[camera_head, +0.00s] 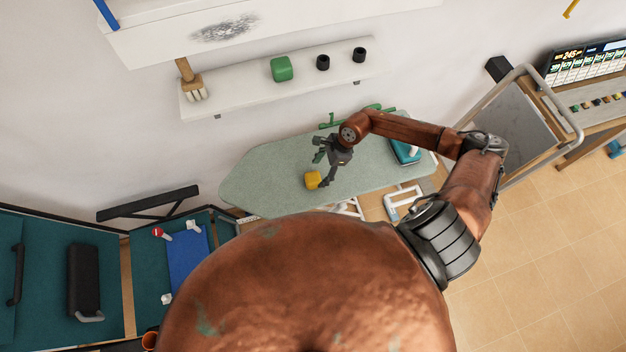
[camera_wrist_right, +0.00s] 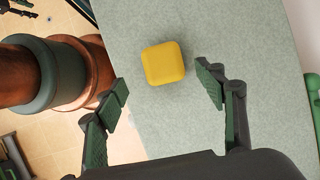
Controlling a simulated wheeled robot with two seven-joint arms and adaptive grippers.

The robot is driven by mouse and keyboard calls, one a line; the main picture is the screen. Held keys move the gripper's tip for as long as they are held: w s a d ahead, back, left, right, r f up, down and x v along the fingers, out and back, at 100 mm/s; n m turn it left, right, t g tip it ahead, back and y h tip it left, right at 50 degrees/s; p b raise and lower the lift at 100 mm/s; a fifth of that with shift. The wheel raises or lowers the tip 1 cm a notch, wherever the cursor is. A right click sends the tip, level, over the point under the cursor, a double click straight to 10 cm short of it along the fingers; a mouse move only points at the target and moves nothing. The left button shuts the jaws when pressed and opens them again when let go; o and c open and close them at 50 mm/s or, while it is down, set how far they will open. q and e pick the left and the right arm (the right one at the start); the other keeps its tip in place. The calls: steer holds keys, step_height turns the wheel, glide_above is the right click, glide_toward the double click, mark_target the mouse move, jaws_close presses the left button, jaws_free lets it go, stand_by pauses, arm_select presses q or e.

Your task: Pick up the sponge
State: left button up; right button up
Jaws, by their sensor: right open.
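The sponge (camera_head: 312,180) is a small yellow block with rounded edges. It lies on the grey-green top of an ironing board (camera_head: 255,180). My right gripper (camera_head: 320,165) is over the board close beside the sponge. In the right wrist view the sponge (camera_wrist_right: 164,63) shows between and a little beyond the open fingers (camera_wrist_right: 163,82), with gaps on both sides. The right gripper is empty. I do not make out my left gripper in the head view.
A teal iron (camera_head: 405,152) stands at the board's right end. A green object (camera_head: 330,121) lies near its back edge. The wall shelf (camera_head: 228,92) behind holds a brush (camera_head: 192,82), a green block (camera_head: 281,69) and two black cups. The board's left part is clear.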

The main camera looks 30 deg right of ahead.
mark_target(315, 177)
steer(key=shift+x, duration=0.95)
steer(key=x, duration=0.1)
steer(key=p+x, duration=0.1)
steer(key=x, duration=0.1)
steer(key=p+x, duration=0.1)
steer(key=shift+w+f, duration=0.15)
steer(key=shift+w, duration=0.15)
steer(key=shift+a+f, duration=0.1)
steer(key=shift+f, duration=0.35)
steer(key=shift+c, duration=0.5)
steer(key=c, duration=1.1)
steer(key=shift+o, duration=0.2)
steer(key=shift+r, duration=0.1)
